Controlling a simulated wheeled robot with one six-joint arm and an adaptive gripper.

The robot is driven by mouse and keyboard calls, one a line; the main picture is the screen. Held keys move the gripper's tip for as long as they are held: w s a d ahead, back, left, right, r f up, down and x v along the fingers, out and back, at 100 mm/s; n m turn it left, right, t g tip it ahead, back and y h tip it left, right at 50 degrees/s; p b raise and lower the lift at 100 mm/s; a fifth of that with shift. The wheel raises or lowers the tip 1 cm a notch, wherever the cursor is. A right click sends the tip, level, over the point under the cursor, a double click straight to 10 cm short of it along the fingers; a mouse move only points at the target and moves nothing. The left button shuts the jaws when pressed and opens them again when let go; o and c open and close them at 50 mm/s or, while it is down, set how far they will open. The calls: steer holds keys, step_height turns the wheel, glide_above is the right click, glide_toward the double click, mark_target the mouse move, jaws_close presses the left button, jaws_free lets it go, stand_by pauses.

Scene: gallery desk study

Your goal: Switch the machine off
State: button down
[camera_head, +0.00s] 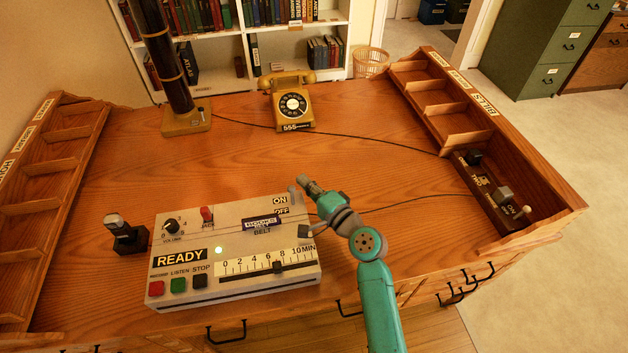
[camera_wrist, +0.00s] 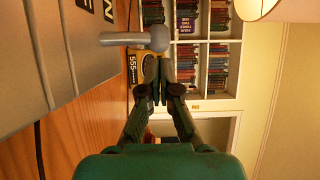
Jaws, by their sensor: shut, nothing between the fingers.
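The machine (camera_head: 235,250) is a pale box on the desk, with a READY label, a green light lit, coloured buttons and a slider scale. ON and OFF labels (camera_head: 281,205) sit at its far right corner. A grey lever (camera_head: 294,193) stands up beside the ON label. In the wrist view the lever (camera_wrist: 150,40) shows as a grey shaft with a round knob. My gripper (camera_head: 306,183) is shut and empty, just right of the lever in the head view. In the wrist view its fingertips (camera_wrist: 158,82) are just below the knob; whether they touch cannot be told.
A yellow telephone (camera_head: 292,103) stands behind, with a black lamp post (camera_head: 168,60) to its left. A small black device (camera_head: 125,235) is left of the machine. Pigeonhole racks (camera_head: 460,110) line both desk sides. The desk's middle is clear except for cables.

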mark_target(305, 207)
steer(key=shift+s+a, duration=0.35)
steer(key=shift+s, duration=0.35)
steer(key=shift+s+d+r, duration=0.2)
steer(key=shift+s, duration=0.45)
stand_by(0.7)
steer(key=shift+s, duration=0.1)
steer(key=shift+s+d+f, duration=0.1)
steer(key=shift+s+d, duration=0.05)
steer(key=shift+s, duration=0.3)
steer(key=shift+s+d+f, duration=0.1)
steer(key=shift+s, duration=0.35)
steer(key=shift+w+r, duration=0.1)
steer(key=d+f, duration=0.1)
steer(key=d, duration=0.1)
steer(key=s+d+f, duration=0.1)
steer(key=d+f, duration=0.1)
steer(key=d, duration=0.1)
steer(key=s+d+f, duration=0.1)
steer(key=d, duration=0.2)
steer(key=shift+f, duration=0.35)
